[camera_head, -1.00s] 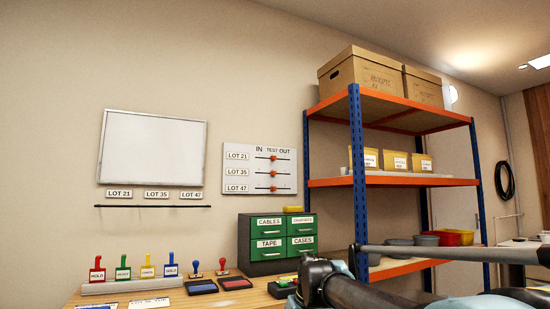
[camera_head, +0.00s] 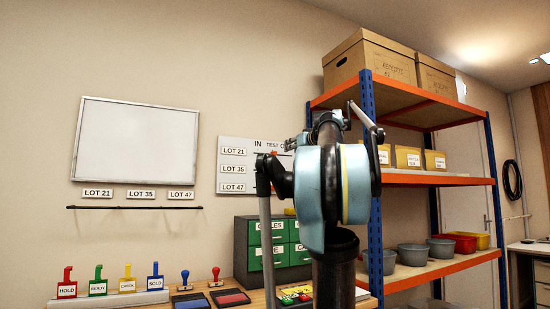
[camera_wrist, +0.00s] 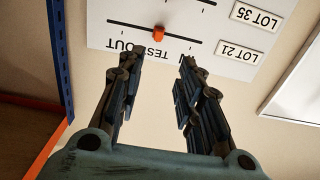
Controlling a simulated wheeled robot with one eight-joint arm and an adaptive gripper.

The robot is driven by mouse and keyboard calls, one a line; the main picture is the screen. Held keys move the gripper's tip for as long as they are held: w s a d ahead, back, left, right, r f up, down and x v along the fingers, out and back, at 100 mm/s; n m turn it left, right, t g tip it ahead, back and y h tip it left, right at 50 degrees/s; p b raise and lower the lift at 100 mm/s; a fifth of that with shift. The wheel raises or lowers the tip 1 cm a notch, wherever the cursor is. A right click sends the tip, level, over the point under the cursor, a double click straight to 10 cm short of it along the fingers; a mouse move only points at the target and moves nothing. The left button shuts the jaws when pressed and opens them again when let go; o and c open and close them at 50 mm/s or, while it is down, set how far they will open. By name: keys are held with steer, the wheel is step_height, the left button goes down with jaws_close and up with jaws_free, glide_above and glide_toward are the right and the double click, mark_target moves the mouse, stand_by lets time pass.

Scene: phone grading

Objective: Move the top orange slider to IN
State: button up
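The white slider board (camera_head: 240,143) hangs on the wall, its right part hidden behind my arm in the head view. The wrist view shows the board (camera_wrist: 120,10) upside down, with the LOT 21 label (camera_wrist: 240,52) beside the top row's track. The top orange slider (camera_wrist: 158,34) sits around the middle of that track, by the TEST lettering. My gripper (camera_wrist: 160,60) is open and empty, its two fingers apart and pointing at the board. In the picture the slider lies just beyond the fingertips, between their lines; no contact shows.
A shelf rack (camera_head: 367,110) with an orange shelf edge stands right of the board. Green drawers (camera_head: 254,240) and several stamps are on the bench below. A whiteboard (camera_head: 135,140) hangs to the left, with a thin rail (camera_head: 135,207) under it.

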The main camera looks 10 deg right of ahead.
mark_target(274, 154)
steer(key=x, duration=1.7)
steer(key=shift+w, duration=0.25)
steer(key=shift+r, duration=0.1)
steer(key=shift+d, duration=0.1)
jaws_close()
